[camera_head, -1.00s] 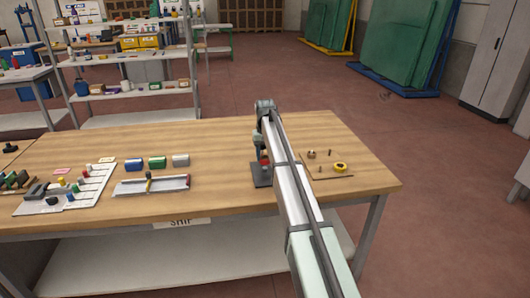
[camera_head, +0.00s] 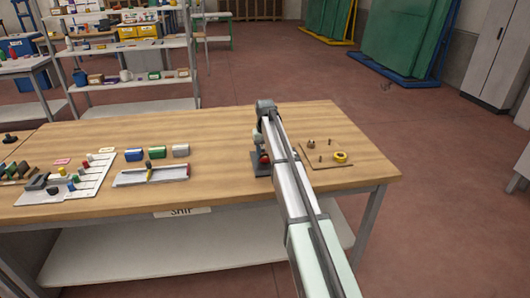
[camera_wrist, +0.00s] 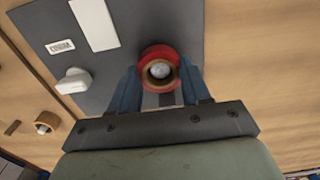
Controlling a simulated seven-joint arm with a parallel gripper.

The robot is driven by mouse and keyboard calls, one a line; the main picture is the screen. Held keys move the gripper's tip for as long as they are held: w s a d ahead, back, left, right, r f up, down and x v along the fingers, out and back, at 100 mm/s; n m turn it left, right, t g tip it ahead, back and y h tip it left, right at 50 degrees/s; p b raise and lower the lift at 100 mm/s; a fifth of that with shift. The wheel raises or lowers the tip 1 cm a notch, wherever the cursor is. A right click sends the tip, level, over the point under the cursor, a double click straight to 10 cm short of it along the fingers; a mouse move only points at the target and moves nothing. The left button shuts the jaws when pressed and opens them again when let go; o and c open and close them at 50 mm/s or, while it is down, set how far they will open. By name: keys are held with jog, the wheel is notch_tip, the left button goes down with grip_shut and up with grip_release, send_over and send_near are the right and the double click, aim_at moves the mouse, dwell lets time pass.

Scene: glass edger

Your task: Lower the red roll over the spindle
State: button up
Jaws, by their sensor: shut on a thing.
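The red roll (camera_wrist: 158,53) shows in the wrist view as a short ring with a tan inner core, seen from above. My gripper (camera_wrist: 160,88) is shut on it, with one blue finger on each side. A pale round end, apparently the spindle (camera_wrist: 160,71), shows inside the roll's bore. How far down the roll sits cannot be told. Below is a dark grey plate (camera_wrist: 105,70). In the head view the red roll (camera_head: 265,158) shows small beside my arm, above the dark plate (camera_head: 258,171). My arm hides much of the gripper there.
The plate carries a white knob (camera_wrist: 73,81) and a pale strip (camera_wrist: 95,22). Right of my arm lies a thin board with a yellow ring (camera_head: 340,156) and small pegs. Left are a grey tray (camera_head: 150,176) and several coloured blocks. Bare tabletop (camera_head: 190,125) lies behind them.

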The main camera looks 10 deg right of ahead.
dwell(0.3)
jog(key=o, duration=1.1)
